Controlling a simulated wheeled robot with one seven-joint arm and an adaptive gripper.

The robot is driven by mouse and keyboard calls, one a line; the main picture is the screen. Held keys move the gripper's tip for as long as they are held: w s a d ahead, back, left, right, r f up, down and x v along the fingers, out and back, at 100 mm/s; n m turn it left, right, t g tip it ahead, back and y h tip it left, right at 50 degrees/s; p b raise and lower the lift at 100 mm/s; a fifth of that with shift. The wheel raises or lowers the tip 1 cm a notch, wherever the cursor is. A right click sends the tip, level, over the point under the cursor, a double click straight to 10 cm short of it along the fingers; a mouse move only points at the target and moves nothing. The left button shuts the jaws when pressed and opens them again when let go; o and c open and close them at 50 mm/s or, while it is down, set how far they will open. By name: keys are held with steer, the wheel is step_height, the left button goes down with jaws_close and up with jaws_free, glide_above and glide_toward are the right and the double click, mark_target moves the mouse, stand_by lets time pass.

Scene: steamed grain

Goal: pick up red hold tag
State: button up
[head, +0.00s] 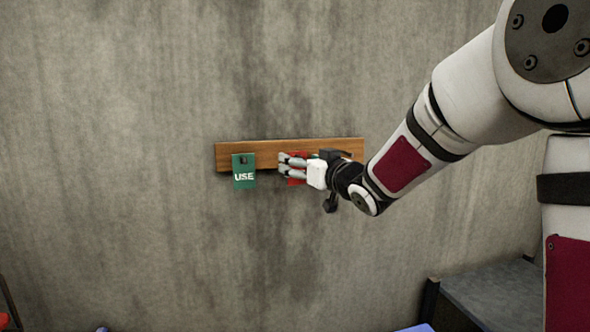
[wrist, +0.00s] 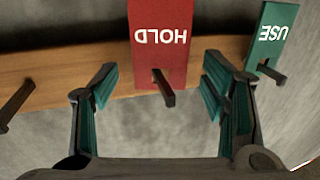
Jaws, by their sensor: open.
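The red hold tag (wrist: 158,40) hangs on a dark peg on the wooden rail (wrist: 50,75). In the wrist view it reads HOLD upside down and lies between my two fingers, further out than their tips. My gripper (wrist: 160,85) is open, with a finger on each side of the tag and nothing held. In the head view my gripper (head: 283,164) is in front of the rail, and most of the red tag (head: 297,181) is hidden behind it. Whether the fingers touch the tag cannot be told.
A green USE tag (head: 244,172) hangs on the rail to the left in the head view; it is at the right in the wrist view (wrist: 272,38). A bare peg (wrist: 16,104) sticks out at the wrist view's left. The concrete wall (head: 120,120) is directly behind the rail.

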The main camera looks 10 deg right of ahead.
steer(key=shift+w+a, duration=0.2)
steer(key=shift+w, duration=0.3)
steer(key=c, duration=0.9)
steer(key=shift+r, duration=0.25)
steer(key=s, duration=1.8)
